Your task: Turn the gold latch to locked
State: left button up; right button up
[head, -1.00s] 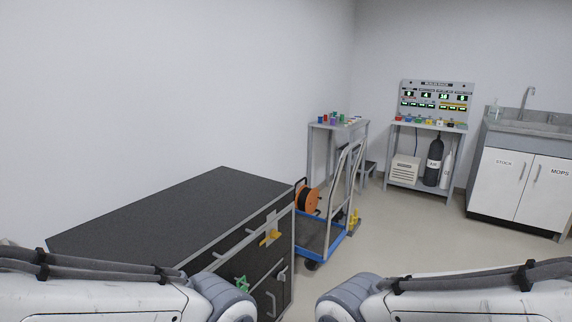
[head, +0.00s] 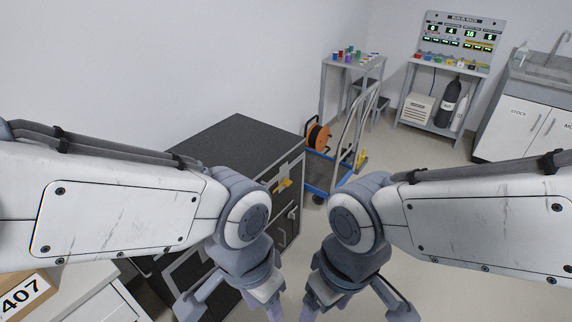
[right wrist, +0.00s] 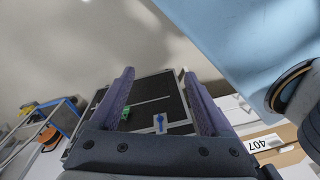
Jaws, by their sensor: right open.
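The gold latch (head: 283,185) is a small yellow handle on the front of the black cabinet (head: 228,140), near its top right corner in the head view. I cannot tell its exact angle. In the right wrist view a blue latch (right wrist: 160,122) on a pale plate and a green latch (right wrist: 125,113) show on the cabinet front. My right gripper (right wrist: 158,74) is open and empty, well away from the cabinet. It shows at the bottom of the head view (head: 318,302). My left gripper (head: 272,302) hangs beside it, its fingertips cut off by the frame edge.
A blue trolley (head: 322,178) and an orange reel (head: 317,136) stand beyond the cabinet. A box marked 407 (head: 25,292) is at lower left. A rack with displays (head: 455,45) and a sink unit (head: 530,110) stand at the back right.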

aim_at(286, 182)
jog(key=z, duration=0.1)
jog(key=i, duration=1)
jog(key=u, duration=0.7)
